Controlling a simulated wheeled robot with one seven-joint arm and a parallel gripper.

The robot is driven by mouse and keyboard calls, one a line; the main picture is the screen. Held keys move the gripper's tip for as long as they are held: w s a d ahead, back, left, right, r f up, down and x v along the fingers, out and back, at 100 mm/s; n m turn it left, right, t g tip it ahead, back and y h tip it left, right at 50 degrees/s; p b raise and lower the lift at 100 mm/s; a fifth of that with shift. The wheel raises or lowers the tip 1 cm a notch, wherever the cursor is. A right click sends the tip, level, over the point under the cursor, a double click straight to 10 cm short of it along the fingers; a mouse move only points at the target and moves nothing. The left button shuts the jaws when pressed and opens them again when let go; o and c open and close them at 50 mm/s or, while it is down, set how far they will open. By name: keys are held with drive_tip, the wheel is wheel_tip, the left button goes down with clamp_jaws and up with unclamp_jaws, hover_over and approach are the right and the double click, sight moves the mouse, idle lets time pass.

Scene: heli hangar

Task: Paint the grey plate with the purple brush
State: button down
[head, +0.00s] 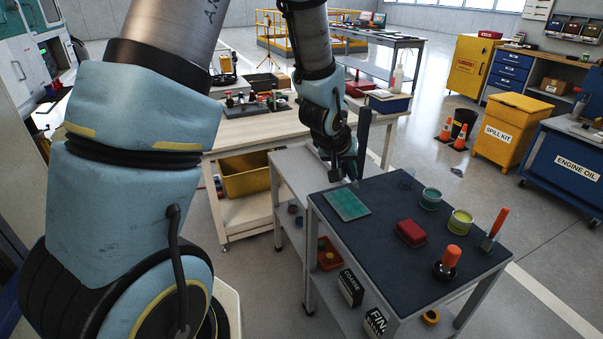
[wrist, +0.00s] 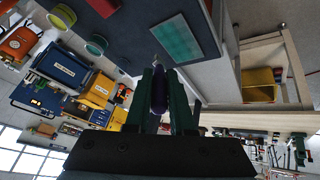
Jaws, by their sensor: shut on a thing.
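The plate (head: 347,204) lies flat at the left of the dark table top (head: 385,262). Its face is teal with a thin grey border, and it also shows in the wrist view (wrist: 186,42). My gripper (head: 345,172) is above the table, just behind the plate. It is shut on the purple brush, whose purple handle (wrist: 158,92) shows between the fingers in the wrist view. In the head view the dark handle (head: 364,130) stands up above the fingers. The bristle end is small and hard to make out, so I cannot tell if it touches anything.
A teal-banded pot (head: 431,198), a yellow-green pot (head: 460,222), a red block (head: 410,233), an orange-handled brush (head: 496,228) and an orange-knobbed tool (head: 447,263) stand right of the plate. A wooden bench (head: 240,141) is behind at left. The table's front middle is clear.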

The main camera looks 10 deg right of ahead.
drive_tip(key=shift+s+d+r, duration=0.1)
drive_tip(key=shift+s, duration=0.05)
drive_tip(key=shift+f+b, duration=0.5)
wheel_tip(320, 180, down, 4)
drive_tip(key=b, duration=0.3)
drive_tip(key=shift+r, duration=0.1)
